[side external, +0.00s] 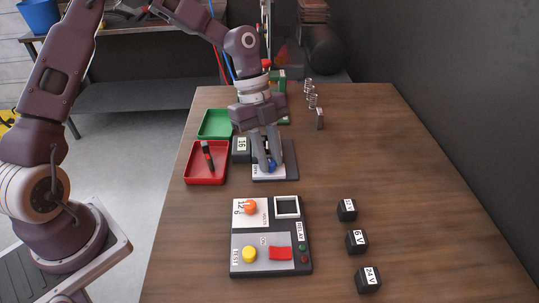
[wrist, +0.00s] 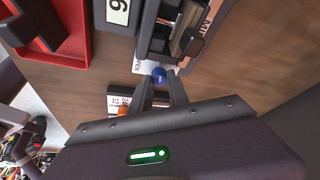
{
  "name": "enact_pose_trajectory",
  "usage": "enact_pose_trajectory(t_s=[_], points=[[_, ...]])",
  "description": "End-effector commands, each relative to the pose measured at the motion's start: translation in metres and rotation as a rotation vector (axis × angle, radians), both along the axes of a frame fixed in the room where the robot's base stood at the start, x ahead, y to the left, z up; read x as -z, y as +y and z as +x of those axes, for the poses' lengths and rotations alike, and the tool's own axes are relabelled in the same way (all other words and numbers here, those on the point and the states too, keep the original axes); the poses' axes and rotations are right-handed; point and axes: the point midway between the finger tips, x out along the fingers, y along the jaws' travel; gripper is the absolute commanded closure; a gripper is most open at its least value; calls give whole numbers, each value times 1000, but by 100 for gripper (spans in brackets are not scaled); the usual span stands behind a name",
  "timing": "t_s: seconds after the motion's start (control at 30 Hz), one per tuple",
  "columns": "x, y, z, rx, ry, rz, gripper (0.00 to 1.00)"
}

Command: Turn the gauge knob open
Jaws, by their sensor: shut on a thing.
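The gauge knob (side external: 272,168) is small and blue and sits on a dark gauge base (side external: 289,172) near the middle of the table. In the wrist view the knob (wrist: 159,75) shows between my fingertips, beside a white label (wrist: 140,67) reading "OPEN". My gripper (side external: 270,163) reaches down over the base, shut on the knob; it also shows in the wrist view (wrist: 161,82). The fingers partly hide the knob and label in the side view, and I cannot read the knob's angle.
A control panel (side external: 306,228) with an orange knob, yellow button and red switch stands in front. A red tray (side external: 192,177) holding a dark tool, a green tray (side external: 215,124) and a block marked 16 (side external: 241,146) are left. Black voltage blocks (side external: 357,242) stand right. The table's right side is mostly clear.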

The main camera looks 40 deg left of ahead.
Motion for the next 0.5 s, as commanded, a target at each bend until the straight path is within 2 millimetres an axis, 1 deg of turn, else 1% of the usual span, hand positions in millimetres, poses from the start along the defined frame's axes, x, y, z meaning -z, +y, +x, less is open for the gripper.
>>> enact_pose_trajectory(t_s=[0.03,0.13,0.37,0.4,0.47,0.5], points=[[0,1,-2,-59,1,1,100],[0,0,-1,-136,1,0,100],[0,0,-1,-144,2,-1,100],[0,0,-1,-144,1,-1,77],[0,0,-1,-144,1,-1,65],[0,0,-1,-143,2,-1,57]])
